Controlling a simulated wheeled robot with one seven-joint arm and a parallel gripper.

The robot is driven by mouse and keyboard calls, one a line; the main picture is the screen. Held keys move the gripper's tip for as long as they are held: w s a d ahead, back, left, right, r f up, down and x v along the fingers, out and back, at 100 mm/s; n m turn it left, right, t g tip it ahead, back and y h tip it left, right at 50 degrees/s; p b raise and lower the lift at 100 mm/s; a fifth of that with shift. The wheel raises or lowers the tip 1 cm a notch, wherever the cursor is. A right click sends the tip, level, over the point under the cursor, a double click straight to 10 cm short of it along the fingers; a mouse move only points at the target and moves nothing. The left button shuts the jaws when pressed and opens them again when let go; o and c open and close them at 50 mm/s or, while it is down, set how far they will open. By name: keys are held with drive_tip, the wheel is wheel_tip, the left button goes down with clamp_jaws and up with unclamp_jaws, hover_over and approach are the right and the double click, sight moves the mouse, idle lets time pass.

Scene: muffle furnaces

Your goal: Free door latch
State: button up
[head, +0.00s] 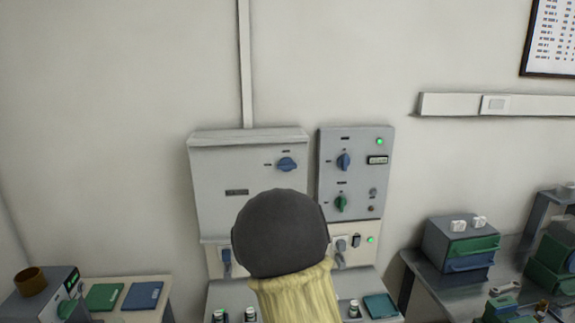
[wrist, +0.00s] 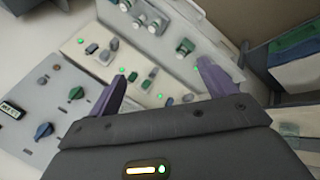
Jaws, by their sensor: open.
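My gripper (wrist: 163,76) shows in the wrist view with its two purple fingers spread and nothing between them. It faces a cream switch strip (wrist: 102,62) and a sloped grey console (wrist: 210,38), apparently without touching. In the head view, my arm hides part of the strip and console, and the fingers are hidden. A grey cabinet (head: 215,195) with a blue rotary handle (head: 287,164) hangs on the wall. Beside it is a control panel (head: 362,190) with a blue knob (head: 344,161) and a green knob (head: 341,203). I cannot tell which part is the door latch.
On the right bench stands a grey box with green and blue drawers (head: 458,246). At left, a table holds a green pad (head: 104,297) and a blue pad (head: 143,295), beside a device with a brown cup (head: 30,280). The wall above the cabinets is mostly clear.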

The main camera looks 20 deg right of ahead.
drive_tip(key=w+d+r+n+t+h+p, duration=0.2)
drive_tip(key=w+d+r+n+t+h, duration=0.25)
drive_tip(key=w+d+r+n, duration=0.5)
drive_tip(key=w+a+r+n+t+y+p, duration=0.1)
drive_tip(key=w+a+r+n+t+y, duration=0.1)
drive_tip(key=r+n, duration=0.6)
drive_tip(key=w+a+r+n+t+y+p, duration=0.1)
drive_tip(key=w+a+r+n+t, duration=0.3)
drive_tip(key=r+n, duration=0.4)
drive_tip(key=shift+w+a+n+t+y, duration=0.45)
drive_tip(key=shift+w+n, duration=0.4)
drive_tip(key=shift+w, duration=0.35)
drive_tip(key=shift+w, duration=0.1)
